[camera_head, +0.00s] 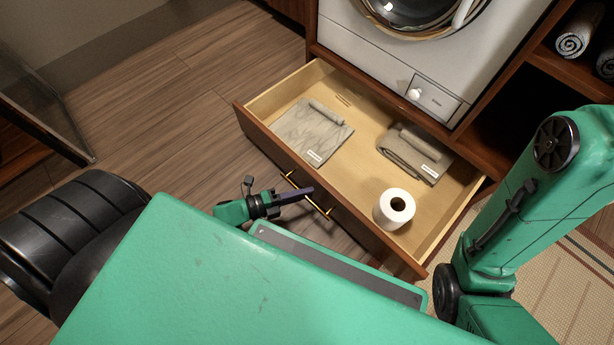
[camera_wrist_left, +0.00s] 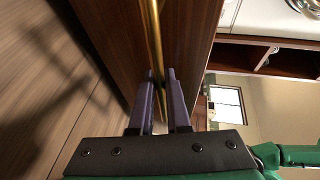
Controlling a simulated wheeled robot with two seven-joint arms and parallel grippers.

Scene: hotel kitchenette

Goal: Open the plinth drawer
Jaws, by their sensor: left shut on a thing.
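The plinth drawer (camera_head: 262,128) stands pulled well out under the washing machine, with its pale wooden inside in view. A brass handle (camera_head: 318,206) runs along its dark front; it also shows in the left wrist view (camera_wrist_left: 153,35). My left gripper (camera_head: 308,191) is at the handle, and its two purple fingers are shut on the bar in the left wrist view (camera_wrist_left: 160,76). My right arm (camera_head: 545,190) shows at the right of the head view; its gripper is not in view.
In the drawer lie a folded grey cloth (camera_head: 310,132), a second folded cloth (camera_head: 414,155) and a white paper roll (camera_head: 394,208). The washing machine (camera_head: 385,60) stands above. Rolled towels (camera_head: 575,35) sit on a shelf at right. Wooden floor (camera_head: 160,110) is clear at left.

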